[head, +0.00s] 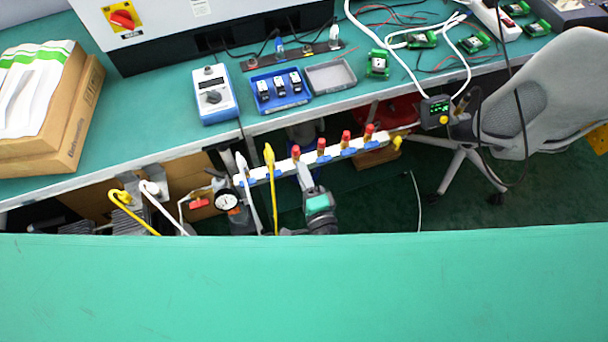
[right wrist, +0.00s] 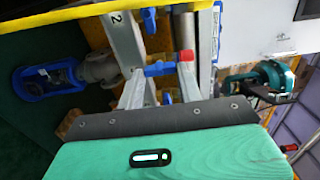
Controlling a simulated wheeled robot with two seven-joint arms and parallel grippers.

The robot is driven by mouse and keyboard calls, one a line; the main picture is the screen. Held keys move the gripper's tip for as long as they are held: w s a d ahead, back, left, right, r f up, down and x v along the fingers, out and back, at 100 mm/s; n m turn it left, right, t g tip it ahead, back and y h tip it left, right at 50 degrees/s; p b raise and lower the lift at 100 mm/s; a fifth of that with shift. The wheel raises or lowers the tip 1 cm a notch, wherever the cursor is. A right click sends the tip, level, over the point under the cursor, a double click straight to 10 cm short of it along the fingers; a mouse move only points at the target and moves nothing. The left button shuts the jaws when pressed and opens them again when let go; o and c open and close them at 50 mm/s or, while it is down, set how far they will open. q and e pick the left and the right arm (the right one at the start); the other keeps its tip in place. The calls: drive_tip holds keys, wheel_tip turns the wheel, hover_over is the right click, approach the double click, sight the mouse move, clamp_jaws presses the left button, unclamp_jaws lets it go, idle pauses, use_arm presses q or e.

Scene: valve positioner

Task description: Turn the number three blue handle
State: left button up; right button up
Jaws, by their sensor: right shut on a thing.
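A white manifold bar (head: 385,142) carries several small blue handles and red-topped fittings, slanting up to the right below the bench edge. My right gripper (head: 303,170) is at the bar between the first and second red tops from the left. In the right wrist view its two grey fingers (right wrist: 160,72) are on either side of a blue handle (right wrist: 159,69), shut on it. A red cap (right wrist: 186,56) is just right of this handle. A "2" shows on a pale surface up and left. I cannot read a "3" in either view. My left gripper is not in view.
Yellow (head: 270,185) and white hoses stand left of my right gripper, near a pressure gauge (head: 227,199). The green bench (head: 150,130) with a blue tester (head: 212,95) lies behind. A grey chair (head: 550,100) is at right. A green surface (head: 300,290) fills the front.

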idle(0.3)
drive_tip(key=o, duration=0.7)
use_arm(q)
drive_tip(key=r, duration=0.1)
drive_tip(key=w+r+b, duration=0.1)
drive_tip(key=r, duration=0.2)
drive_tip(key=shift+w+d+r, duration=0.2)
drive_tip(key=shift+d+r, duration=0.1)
use_arm(e)
drive_tip(key=v, duration=1.4)
drive_tip(key=shift+w, duration=0.1)
